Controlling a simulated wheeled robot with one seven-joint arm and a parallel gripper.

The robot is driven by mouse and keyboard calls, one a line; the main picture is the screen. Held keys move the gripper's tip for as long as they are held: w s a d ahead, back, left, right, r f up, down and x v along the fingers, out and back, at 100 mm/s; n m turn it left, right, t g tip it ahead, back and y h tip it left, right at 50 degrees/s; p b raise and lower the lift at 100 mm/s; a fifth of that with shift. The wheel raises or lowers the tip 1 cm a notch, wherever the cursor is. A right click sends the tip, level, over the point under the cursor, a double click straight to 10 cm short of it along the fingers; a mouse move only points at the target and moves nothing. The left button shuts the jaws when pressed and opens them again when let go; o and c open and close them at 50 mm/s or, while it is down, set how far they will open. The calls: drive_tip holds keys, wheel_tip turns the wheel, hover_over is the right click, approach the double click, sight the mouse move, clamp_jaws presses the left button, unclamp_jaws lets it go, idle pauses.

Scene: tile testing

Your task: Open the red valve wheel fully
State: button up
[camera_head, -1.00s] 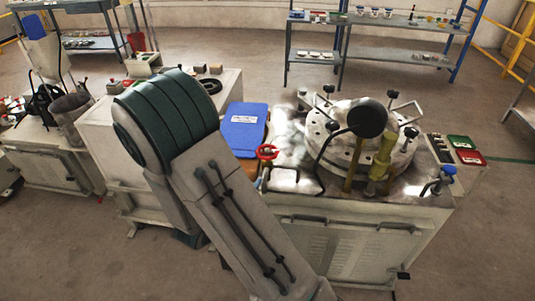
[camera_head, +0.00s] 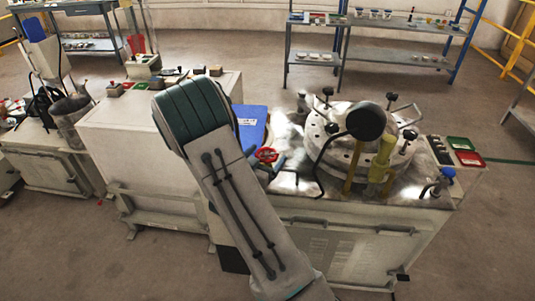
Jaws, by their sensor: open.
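The red valve wheel (camera_head: 267,154) is small and stands at the left end of the metal-topped bench, just right of my raised arm. My gripper (camera_head: 271,164) shows only in part, as dark and bluish pieces close against the wheel's lower side. It is open. Most of it is hidden behind my arm, and I cannot tell whether the fingers touch the wheel. The wheel's stem is mostly covered.
A round flanged vessel (camera_head: 358,140) with clamp handles fills the bench middle, with a yellow fixture (camera_head: 381,165) in front. A blue case (camera_head: 252,122) lies behind my arm. A blue-handled valve (camera_head: 444,177) stands at the bench's right. The floor in front is clear.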

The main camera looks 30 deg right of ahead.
drive_tip(key=shift+w+d, duration=0.35)
drive_tip(key=shift+d, duration=0.15)
drive_tip(key=c, duration=1)
drive_tip(key=shift+f+n+t+y+b, duration=0.1)
drive_tip(key=shift+n+t+y+b, duration=0.3)
drive_tip(key=shift+t+b, duration=0.1)
drive_tip(key=shift+n+t+y+b, duration=0.3)
drive_tip(key=shift+n+t+y, duration=0.1)
drive_tip(key=shift+t, duration=0.1)
